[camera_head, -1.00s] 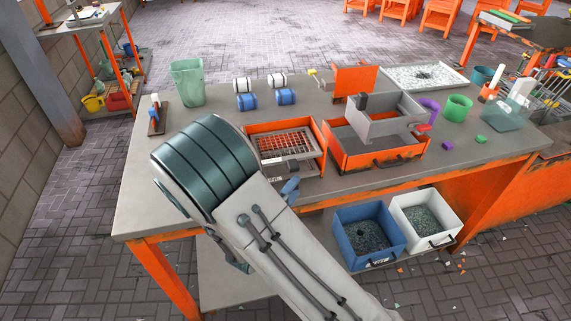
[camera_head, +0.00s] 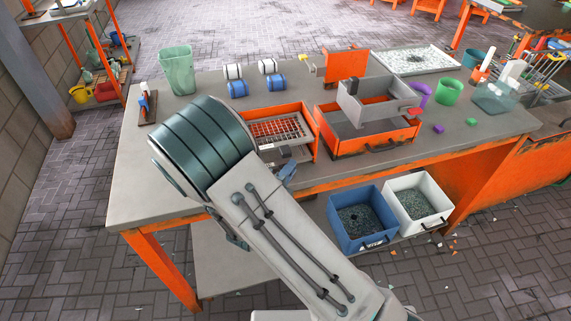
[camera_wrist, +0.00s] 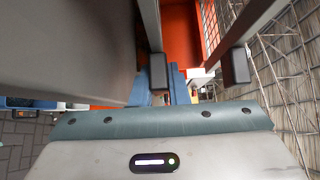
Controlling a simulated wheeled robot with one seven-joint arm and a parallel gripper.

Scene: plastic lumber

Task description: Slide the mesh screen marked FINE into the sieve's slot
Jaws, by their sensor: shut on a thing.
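A mesh screen (camera_head: 277,129) with a pale frame lies in the open orange-sided box at the middle of the bench in the head view. Its marking is not readable. The grey sieve (camera_head: 361,112) sits over the orange tray, right of that box. My gripper (camera_wrist: 197,68) shows in the wrist view, its two dark finger pads apart with a narrow space between them. It is shut on what seems to be a mesh screen; the gripped part is hard to make out. In the head view my forearm covers most of the gripper, which is at the box's front edge.
Blue (camera_head: 362,222) and white (camera_head: 419,204) bins of granules stand on the lower shelf. Small blue and white rolls (camera_head: 238,89) lie behind the box. A green bucket (camera_head: 177,70) stands at the back left. A shallow tray (camera_head: 417,60) lies at the back right. The bench's left front is clear.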

